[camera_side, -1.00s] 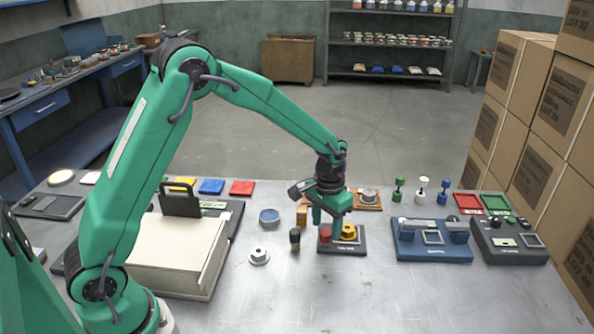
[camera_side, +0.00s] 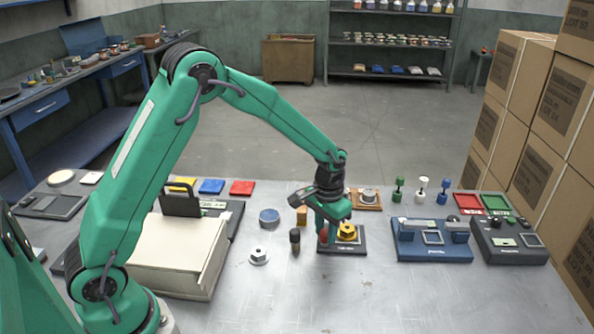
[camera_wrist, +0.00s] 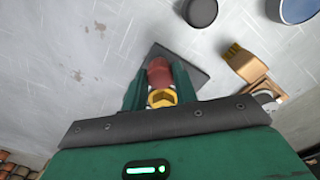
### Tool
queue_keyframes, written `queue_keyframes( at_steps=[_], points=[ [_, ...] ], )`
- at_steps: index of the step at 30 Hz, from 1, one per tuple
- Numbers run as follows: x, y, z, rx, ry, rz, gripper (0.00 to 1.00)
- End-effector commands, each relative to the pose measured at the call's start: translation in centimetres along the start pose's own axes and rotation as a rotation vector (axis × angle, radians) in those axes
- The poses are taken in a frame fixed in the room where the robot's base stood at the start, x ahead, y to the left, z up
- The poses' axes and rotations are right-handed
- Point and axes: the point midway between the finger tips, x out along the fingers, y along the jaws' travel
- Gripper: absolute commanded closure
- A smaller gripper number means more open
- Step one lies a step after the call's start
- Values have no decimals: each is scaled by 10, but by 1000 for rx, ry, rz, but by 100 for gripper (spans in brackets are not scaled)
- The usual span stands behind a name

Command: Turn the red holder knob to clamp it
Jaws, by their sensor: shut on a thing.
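The red holder knob (camera_side: 323,238) stands at the left of a small dark base plate (camera_side: 357,244). It also shows in the wrist view (camera_wrist: 158,73), between my gripper's two fingers. My gripper (camera_side: 324,228) points down over the knob and is shut on it; the fingers hide part of the knob in the side view. A yellow knob (camera_side: 347,231) sits beside it on the same plate, to the right, and shows in the wrist view (camera_wrist: 162,98) nearer my gripper body.
A small black cylinder (camera_side: 295,241) and a silver flanged part (camera_side: 259,257) stand left of the plate. A blue fixture (camera_side: 432,240) stands right. The front table is clear.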

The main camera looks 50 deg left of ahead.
Motion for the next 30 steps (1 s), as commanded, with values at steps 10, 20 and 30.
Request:
queue_keyframes(
  at_steps=[10, 20, 30],
  points=[
    [-1, 0, -1, 113, 0, 0, 94],
    [-1, 0, -1, 358, 1, 0, 94],
    [-2, 0, -1, 605, 3, -1, 94]
  ],
)
